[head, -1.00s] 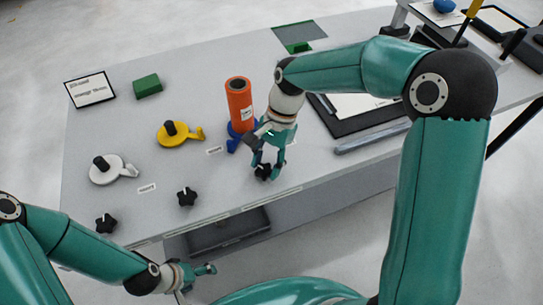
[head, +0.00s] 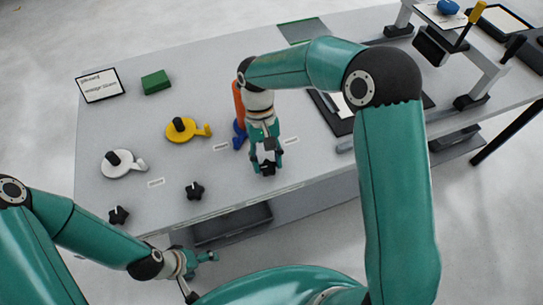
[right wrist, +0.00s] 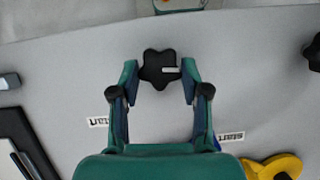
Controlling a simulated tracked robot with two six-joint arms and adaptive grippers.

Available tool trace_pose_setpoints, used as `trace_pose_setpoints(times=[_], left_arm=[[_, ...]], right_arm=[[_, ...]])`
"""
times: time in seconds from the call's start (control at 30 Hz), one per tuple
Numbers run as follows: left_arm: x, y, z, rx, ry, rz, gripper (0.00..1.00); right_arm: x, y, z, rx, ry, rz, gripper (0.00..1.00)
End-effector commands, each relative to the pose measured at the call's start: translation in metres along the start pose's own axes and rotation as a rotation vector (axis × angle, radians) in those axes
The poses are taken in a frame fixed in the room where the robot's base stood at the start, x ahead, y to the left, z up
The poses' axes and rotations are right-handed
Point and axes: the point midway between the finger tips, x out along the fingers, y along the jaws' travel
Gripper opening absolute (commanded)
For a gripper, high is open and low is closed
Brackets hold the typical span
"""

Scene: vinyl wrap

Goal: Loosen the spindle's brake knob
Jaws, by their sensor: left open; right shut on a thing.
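The black star-shaped brake knob (head: 267,170) stands at the table's front edge, before the blue spindle (head: 239,138) that carries an orange roll (head: 238,100). My right gripper (head: 266,164) is around this knob from above and shut on it. In the right wrist view the knob (right wrist: 158,66) lies between the two fingertips (right wrist: 160,80), with a white mark on its right side. The orange roll and blue spindle are partly hidden behind my right wrist. My left gripper (head: 208,257) is open and empty, low in front of the table.
A yellow spindle (head: 184,132) and a white spindle (head: 120,167) stand to the left, with two more star knobs (head: 194,190) (head: 118,215) at the front edge. A green block (head: 156,82) and a framed sign (head: 99,86) stand behind. A dark tray (head: 345,125) lies right of my gripper.

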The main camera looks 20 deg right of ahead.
Motion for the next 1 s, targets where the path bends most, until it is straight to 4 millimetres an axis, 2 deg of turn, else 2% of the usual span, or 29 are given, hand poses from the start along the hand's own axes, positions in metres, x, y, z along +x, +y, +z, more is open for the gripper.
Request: trace_pose_setpoints(times=[0.5,0.7,1.0], left_arm=[[-0.0006,0.0002,0.0000,0.000,0.000,0.000,0.78],[0.0000,0.0000,0.0000,0.000,0.000,0.000,0.78],[0.0003,-0.0001,0.0000,0.000,0.000,0.000,0.78]], right_arm=[[0.0020,-0.0044,0.0020,-0.417,-0.005,0.172,0.11],[0.0020,-0.0046,0.0023,-0.514,-0.005,0.212,0.11],[0.0019,-0.0040,0.0022,-0.569,-0.005,0.236,0.11]])
